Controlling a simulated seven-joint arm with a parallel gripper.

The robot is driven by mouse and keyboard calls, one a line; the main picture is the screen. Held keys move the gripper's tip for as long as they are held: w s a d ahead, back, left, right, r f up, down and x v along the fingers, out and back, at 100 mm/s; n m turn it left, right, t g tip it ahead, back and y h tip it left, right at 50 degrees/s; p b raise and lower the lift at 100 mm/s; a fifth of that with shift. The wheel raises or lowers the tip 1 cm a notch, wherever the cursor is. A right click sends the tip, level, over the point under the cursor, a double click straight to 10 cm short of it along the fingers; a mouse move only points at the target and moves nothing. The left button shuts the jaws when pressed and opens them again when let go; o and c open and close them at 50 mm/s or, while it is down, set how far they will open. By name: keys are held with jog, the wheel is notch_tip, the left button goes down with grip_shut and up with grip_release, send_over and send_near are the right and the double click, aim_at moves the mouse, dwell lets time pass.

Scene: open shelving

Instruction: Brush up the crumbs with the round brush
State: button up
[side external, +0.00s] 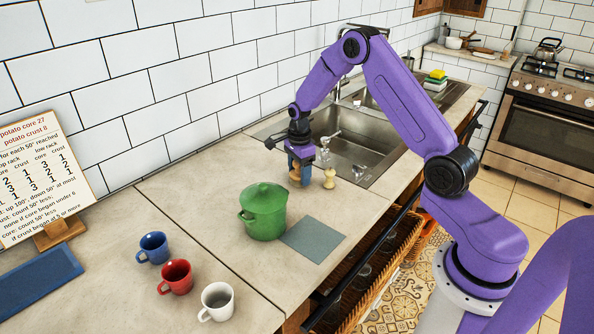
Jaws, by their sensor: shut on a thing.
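My gripper (300,171) points down at the counter just left of the sink. It is shut on a small tan wooden object (294,172), mostly hidden by the fingers. A pale, knob-topped piece (329,178) stands upright on the counter just right of the gripper, apart from it. Both are too small here to tell which is the round brush. I cannot make out any crumbs on the counter.
A green lidded pot (263,212) stands in front of the gripper, with a grey-green mat (313,238) beside it. Blue (153,248), red (176,277) and white (217,301) mugs stand at front left. A sink (352,140) lies to the right. A recipe board (40,175) stands far left.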

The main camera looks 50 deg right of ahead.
aim_at(283, 173)
jog(key=shift+w, duration=3.45)
jog(key=shift+w+r, duration=0.1)
jog(key=shift+w, duration=0.05)
notch_tip(283, 173, up, 8)
